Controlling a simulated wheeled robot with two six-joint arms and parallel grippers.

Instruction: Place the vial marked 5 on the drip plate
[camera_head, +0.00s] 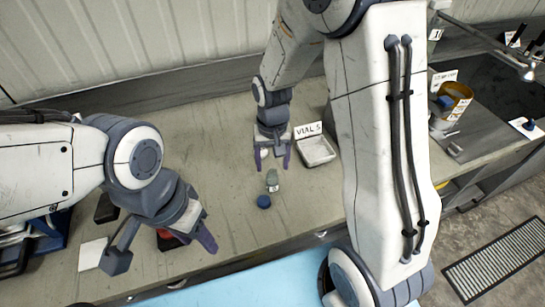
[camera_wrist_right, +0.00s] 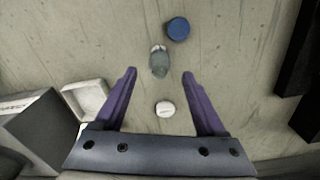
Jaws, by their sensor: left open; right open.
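My right gripper (camera_head: 272,164) is open above the bench, left of the tray, holding nothing visible. My left gripper (camera_head: 160,248) is open at the front left.
A blue round cap (camera_head: 264,201) lies close to the vial. A red object (camera_head: 168,240) shows between my left fingers, partly hidden. A white square (camera_head: 92,254) lies at the left. A yellow container (camera_head: 455,99) stands at the far right. The bench left of my right gripper is clear.

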